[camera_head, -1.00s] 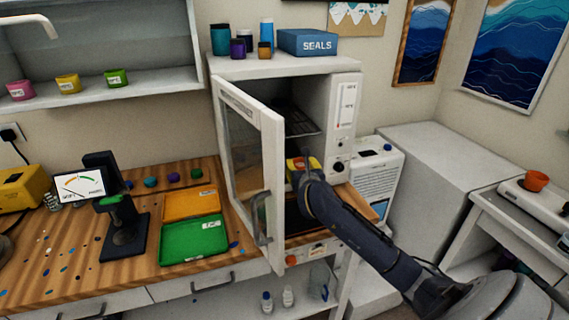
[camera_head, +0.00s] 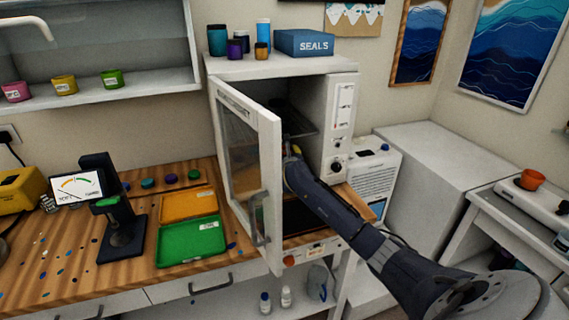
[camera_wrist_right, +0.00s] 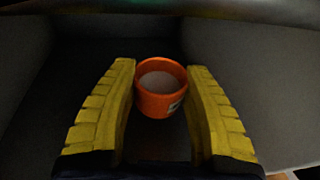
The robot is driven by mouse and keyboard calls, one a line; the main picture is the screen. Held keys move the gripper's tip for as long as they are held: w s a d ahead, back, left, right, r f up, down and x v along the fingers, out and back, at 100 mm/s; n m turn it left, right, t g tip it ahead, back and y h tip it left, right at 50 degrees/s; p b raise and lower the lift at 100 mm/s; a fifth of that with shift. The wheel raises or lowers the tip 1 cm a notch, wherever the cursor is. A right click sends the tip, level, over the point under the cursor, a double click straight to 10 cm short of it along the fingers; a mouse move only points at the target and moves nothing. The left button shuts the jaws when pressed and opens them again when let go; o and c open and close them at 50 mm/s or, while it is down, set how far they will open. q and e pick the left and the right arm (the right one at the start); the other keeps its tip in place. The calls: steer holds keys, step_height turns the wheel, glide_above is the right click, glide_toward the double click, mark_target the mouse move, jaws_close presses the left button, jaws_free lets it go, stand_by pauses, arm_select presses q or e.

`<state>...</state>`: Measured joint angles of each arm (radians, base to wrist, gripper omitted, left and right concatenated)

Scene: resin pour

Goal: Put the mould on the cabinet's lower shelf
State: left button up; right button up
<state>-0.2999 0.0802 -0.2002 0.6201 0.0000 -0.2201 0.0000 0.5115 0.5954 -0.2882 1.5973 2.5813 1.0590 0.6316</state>
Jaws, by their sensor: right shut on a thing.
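The white cabinet (camera_head: 283,68) stands on the bench with its door (camera_head: 270,190) swung open to the left. My right gripper (camera_head: 291,152) reaches into it below the upper wire rack, and the door edge partly hides it. In the right wrist view an orange cup-shaped mould (camera_wrist_right: 150,105) with pale contents and a small white label sits upright between the yellow fingers (camera_wrist_right: 160,82), which are shut on it. The dark cabinet interior surrounds it. I cannot tell whether its base touches the lower shelf. My left gripper is not in view.
A blue SEALS box (camera_head: 305,43) and several jars stand on the cabinet top. Orange (camera_head: 188,204) and green (camera_head: 190,243) trays lie on the bench left of the door. Another orange cup (camera_head: 531,180) stands at far right.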

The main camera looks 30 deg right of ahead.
step_height(320, 180, down, 4)
steer(key=shift+r, duration=0.15)
steer(key=shift+w+f, duration=0.2)
steer(key=shift+f, duration=0.35)
steer(key=shift+f, duration=0.2)
steer(key=o, duration=1.2)
steer(key=shift+r, duration=0.2)
steer(key=v, duration=1.2)
